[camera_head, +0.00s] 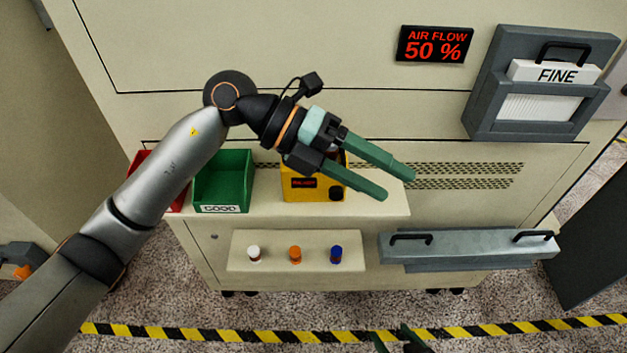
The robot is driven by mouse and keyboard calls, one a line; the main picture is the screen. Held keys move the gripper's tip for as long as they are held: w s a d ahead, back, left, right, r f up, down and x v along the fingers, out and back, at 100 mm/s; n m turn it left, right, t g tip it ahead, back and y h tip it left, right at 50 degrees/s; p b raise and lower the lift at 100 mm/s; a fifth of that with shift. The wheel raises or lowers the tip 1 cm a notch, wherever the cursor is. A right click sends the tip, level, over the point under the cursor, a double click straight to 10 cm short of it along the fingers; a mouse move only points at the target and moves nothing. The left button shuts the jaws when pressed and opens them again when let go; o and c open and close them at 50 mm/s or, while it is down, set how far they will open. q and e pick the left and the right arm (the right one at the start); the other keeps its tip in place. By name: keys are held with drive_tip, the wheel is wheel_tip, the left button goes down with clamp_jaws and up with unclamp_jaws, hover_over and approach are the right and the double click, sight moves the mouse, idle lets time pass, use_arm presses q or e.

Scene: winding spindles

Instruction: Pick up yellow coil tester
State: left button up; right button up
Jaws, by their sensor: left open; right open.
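The yellow coil tester (297,189) stands on the cabinet's ledge, right of the green bin. It has a small dark display with red text and a black knob at its lower right. My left gripper (400,184) is open, with its two green fingers pointing right. It is in front of and above the tester in the picture and hides the tester's top and part of its right side. Nothing is between its fingers. My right gripper (392,338) shows only as green fingertips at the bottom edge, well apart from the tester.
A green bin (222,208) marked GOOD and a partly hidden red bin (141,165) stand left of the tester. Below are white (254,253), orange (295,254) and blue (336,253) spindles on a lower shelf. A grey drawer (468,248) juts out at right. The ledge's right end is clear.

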use_arm(q)
drive_tip(key=w+a+r+n+t+y+b, duration=0.25)
drive_tip(key=w+a+t+y, duration=0.55)
drive_tip(key=w+a+y, duration=0.55)
drive_tip(key=shift+h, duration=0.75)
drive_tip(key=f, duration=0.3)
drive_tip(key=a+f+p, duration=0.1)
drive_tip(key=f, duration=0.1)
drive_tip(key=shift+w+f, duration=0.2)
drive_tip(key=shift+t, duration=0.3)
drive_tip(key=shift+d+p+x, duration=0.25)
drive_tip(key=shift+p+x, duration=0.05)
drive_tip(key=shift+x, duration=1.05)
drive_tip(key=shift+d+p+x, duration=0.2)
drive_tip(key=shift+p+x, duration=0.1)
drive_tip(key=shift+x, duration=1.05)
drive_tip(key=shift+s, duration=0.1)
drive_tip(key=shift+c, duration=0.2)
clamp_jaws()
drive_tip(key=shift+r, duration=0.1)
